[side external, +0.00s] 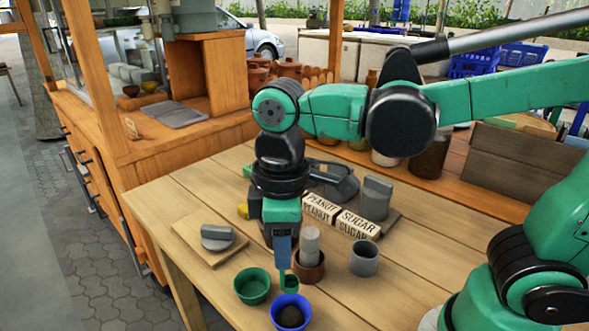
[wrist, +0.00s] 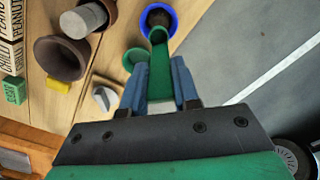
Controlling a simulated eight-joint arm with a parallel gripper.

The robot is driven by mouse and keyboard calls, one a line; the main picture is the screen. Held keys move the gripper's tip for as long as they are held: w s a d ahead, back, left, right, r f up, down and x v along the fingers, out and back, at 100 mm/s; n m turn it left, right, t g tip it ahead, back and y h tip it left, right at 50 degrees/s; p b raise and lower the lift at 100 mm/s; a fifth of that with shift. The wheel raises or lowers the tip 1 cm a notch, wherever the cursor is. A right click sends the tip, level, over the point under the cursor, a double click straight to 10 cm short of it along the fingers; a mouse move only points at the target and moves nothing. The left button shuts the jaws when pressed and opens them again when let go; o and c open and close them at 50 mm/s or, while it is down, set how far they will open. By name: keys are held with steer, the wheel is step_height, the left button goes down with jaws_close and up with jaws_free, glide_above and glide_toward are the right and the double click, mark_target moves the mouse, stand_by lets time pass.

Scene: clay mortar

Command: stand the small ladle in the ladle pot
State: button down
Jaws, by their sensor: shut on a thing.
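My gripper (side external: 283,252) points down over the table's front. It is shut on the handle of the small green ladle (side external: 290,283), whose cup hangs low. In the wrist view the ladle's green handle (wrist: 160,68) runs between my two blue fingers (wrist: 161,88). A grey, open, upright cup (side external: 364,261), possibly the ladle pot, stands to the right. No label confirms it.
A brown mortar (side external: 309,272) with a grey pestle (side external: 310,244) stands just behind the ladle. A green bowl (side external: 252,287) is at its left. Peanut and sugar boxes (side external: 340,214) lie behind. A board (side external: 192,236) bears a grey item (side external: 217,237). The table's right front is clear.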

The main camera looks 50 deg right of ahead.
steer(key=shift+r, duration=0.15)
step_height(320, 180, up, 9)
steer(key=s+d+m, duration=0.2)
steer(key=d+m, duration=0.7)
steer(key=d, duration=0.8)
step_height(320, 180, down, 16)
steer(key=shift+s+r, duration=0.2)
stand_by(0.6)
